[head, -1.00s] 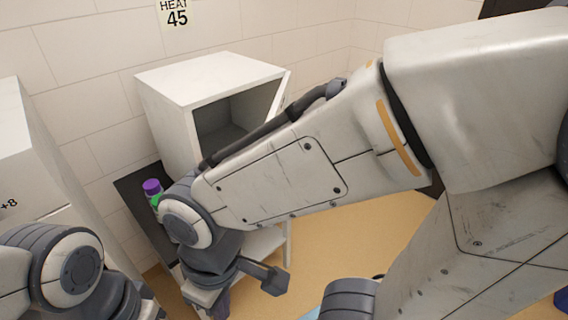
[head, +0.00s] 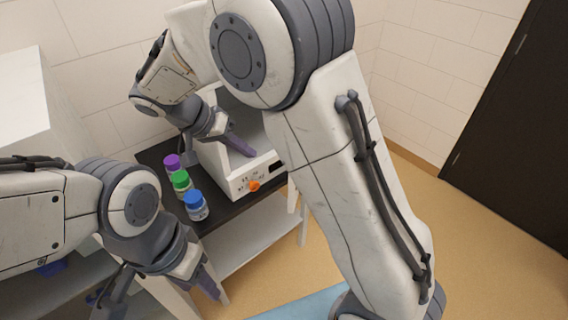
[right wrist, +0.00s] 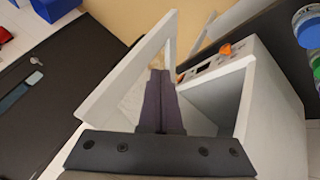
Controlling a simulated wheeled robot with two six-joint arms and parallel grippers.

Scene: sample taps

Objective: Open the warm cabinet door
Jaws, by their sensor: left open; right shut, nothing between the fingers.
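The warm cabinet (head: 222,172) is a white box on the dark bench, with an orange knob (head: 254,185) on its front panel. In the right wrist view its open cavity (right wrist: 215,103) shows at the right. The white door (right wrist: 125,75) stands swung away from the opening there; in the head view my right arm hides it. My right gripper (head: 243,147) is shut and empty, in front of the cavity. In its wrist view the fingers (right wrist: 160,100) lie between door and cavity; contact with the door is unclear. My left gripper (head: 208,285) is open, low at the front left, away from the cabinet.
Bottles with purple (head: 172,162), green (head: 180,181) and blue (head: 195,206) caps stand on the bench (head: 228,208) left of the cabinet. Another white box (head: 25,105) is at the far left. Floor (head: 470,220) is clear to the right.

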